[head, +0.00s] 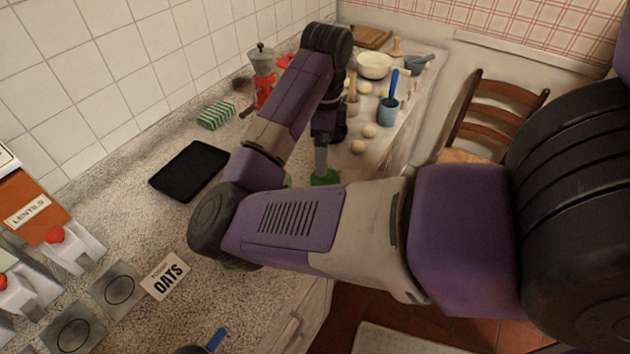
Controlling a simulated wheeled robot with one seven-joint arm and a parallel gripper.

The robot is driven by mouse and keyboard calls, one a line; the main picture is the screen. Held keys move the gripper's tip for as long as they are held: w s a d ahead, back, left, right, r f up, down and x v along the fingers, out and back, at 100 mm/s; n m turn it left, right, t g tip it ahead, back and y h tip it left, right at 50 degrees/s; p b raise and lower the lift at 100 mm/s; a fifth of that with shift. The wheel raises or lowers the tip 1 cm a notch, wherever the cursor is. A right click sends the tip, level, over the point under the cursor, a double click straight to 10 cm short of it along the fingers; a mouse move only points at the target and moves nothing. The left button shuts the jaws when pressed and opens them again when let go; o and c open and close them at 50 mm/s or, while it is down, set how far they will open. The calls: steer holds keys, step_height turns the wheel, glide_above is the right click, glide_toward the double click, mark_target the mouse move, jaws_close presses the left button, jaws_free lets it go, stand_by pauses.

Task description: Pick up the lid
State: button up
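My gripper (321,160) points down over the front part of the worktop, past my bent arm. A small green, flat-looking thing (325,178) is right at its tip. It may be the lid, but it is partly covered by my arm and I cannot tell for sure. I cannot tell whether the gripper touches it, or whether the fingers are open or shut. I make out no other clear lid in view.
A black slab (190,170) lies on the speckled worktop (130,190). Beyond it are a green striped block (216,115) and a red moka pot (262,76). A chair (490,120) is at right.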

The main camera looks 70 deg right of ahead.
steer(key=shift+w+a+f, duration=0.1)
steer(key=shift+a+f, duration=0.05)
steer(key=shift+f, duration=0.85)
steer(key=shift+s+f+p, duration=0.2)
steer(key=shift+f+p, duration=0.2)
steer(key=shift+f, duration=1.05)
steer(key=shift+s+f+p, duration=0.15)
steer(key=shift+f+p, duration=0.2)
steer(key=shift+f, duration=1.1)
steer(key=shift+c, duration=0.3)
steer(key=c, duration=1.4)
steer(key=shift+r, duration=0.1)
